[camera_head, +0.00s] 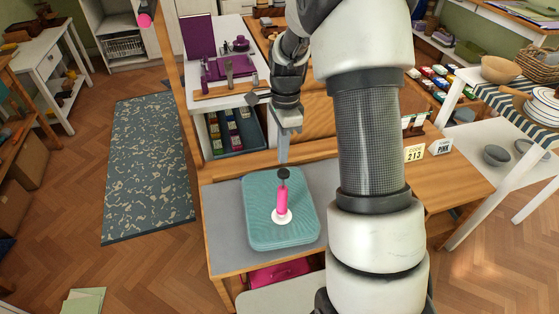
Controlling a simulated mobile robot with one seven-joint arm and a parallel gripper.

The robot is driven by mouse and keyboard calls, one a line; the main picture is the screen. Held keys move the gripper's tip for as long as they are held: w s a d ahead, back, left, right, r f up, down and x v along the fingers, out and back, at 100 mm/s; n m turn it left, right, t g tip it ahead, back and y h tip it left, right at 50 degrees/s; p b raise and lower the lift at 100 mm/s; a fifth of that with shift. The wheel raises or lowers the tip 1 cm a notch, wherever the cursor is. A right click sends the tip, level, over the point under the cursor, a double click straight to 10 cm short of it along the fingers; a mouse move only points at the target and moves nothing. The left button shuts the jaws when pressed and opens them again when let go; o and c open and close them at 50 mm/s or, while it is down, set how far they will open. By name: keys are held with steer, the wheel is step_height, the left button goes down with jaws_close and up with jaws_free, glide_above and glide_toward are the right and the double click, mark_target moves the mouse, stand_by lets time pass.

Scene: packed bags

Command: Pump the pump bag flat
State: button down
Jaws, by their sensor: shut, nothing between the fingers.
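The pump bag (262,228) is a teal, rounded square lying on a grey mat on the wooden table. A pink pump (281,203) stands on it on a white round base (283,216) and has a dark round knob (283,173) on top. My gripper (283,160) points down with its fingers shut and empty. Its tips are right at or just above the knob; I cannot tell whether they touch. How flat the bag is cannot be judged well from this angle.
The grey mat (222,250) has bare room left of the bag. Behind it are a blue bin (240,145) and a white shelf with purple items. Small signs (414,153) stand to the right, beyond my arm. A pink item (275,274) lies below the table's front edge.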

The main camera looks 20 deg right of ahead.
step_height(320, 180, up, 7)
steer(key=shift+w+d+f+p, duration=0.2)
steer(key=shift+w+d+p, duration=0.15)
steer(key=shift+p, duration=0.1)
stand_by(1.4)
steer(key=s+a+r+n+t, duration=0.3)
steer(key=s+r+n, duration=0.7)
steer(key=r, duration=0.4)
steer(key=s+a+r+n+t, duration=0.15)
steer(key=s+n+t, duration=0.25)
steer(key=s+n, duration=0.65)
step_height(320, 180, up, 16)
steer(key=s+m+p, duration=0.2)
steer(key=p, duration=1.3)
steer(key=shift+s+d+h, duration=0.2)
steer(key=shift+h, duration=0.1)
